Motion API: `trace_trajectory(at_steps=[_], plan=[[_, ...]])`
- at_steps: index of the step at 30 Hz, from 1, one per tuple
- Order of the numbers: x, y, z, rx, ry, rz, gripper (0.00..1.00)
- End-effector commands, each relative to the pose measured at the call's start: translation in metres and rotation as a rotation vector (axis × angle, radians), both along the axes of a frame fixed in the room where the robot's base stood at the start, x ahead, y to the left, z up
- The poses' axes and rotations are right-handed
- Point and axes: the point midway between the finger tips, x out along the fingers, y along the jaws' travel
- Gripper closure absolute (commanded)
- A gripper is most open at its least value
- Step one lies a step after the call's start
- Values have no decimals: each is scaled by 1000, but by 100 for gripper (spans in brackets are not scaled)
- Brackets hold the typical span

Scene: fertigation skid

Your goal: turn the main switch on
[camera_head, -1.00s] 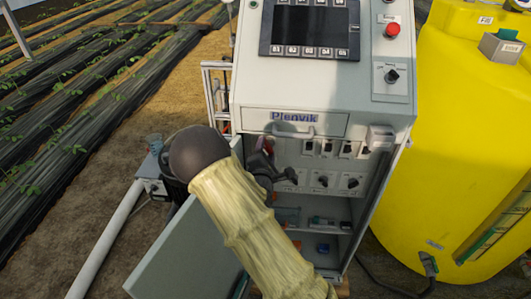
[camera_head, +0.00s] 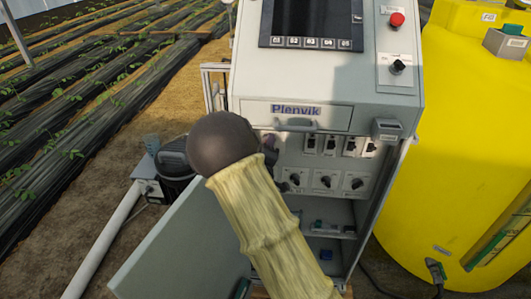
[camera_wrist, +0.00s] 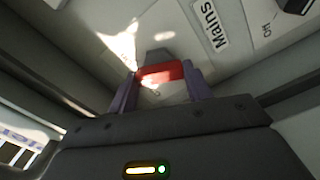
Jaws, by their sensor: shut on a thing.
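The main switch has a red handle (camera_wrist: 160,72), seen in the wrist view on a pale panel beside a label reading "Mains" (camera_wrist: 208,22). My gripper (camera_wrist: 161,86) has its two purple fingers on either side of the red handle, shut on it. The handle lies crosswise between the fingertips. In the head view my arm covers the main switch, and only a small part of my gripper (camera_head: 270,155) shows past the arm, at the left of the open cabinet (camera_head: 347,211). Its turned position cannot be read from there.
Rows of small breakers (camera_head: 330,145) and black rotary knobs (camera_head: 325,182) sit right of my arm. The cabinet door (camera_head: 185,245) hangs open to the left. A drawer handle (camera_head: 295,125) juts out above. A yellow tank (camera_head: 455,170) stands close on the right.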

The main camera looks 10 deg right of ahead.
Motion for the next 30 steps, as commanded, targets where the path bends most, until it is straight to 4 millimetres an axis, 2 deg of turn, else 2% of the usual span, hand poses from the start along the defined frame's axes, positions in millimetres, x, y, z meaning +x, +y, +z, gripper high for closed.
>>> trace_trajectory(at_steps=[1, 13, 30], plan=[[-1, -1, -5, 41, -10, -1, 73], [-1, -1, -3, 302, -93, -1, 73], [-1, 0, -3, 364, -110, -1, 73]])
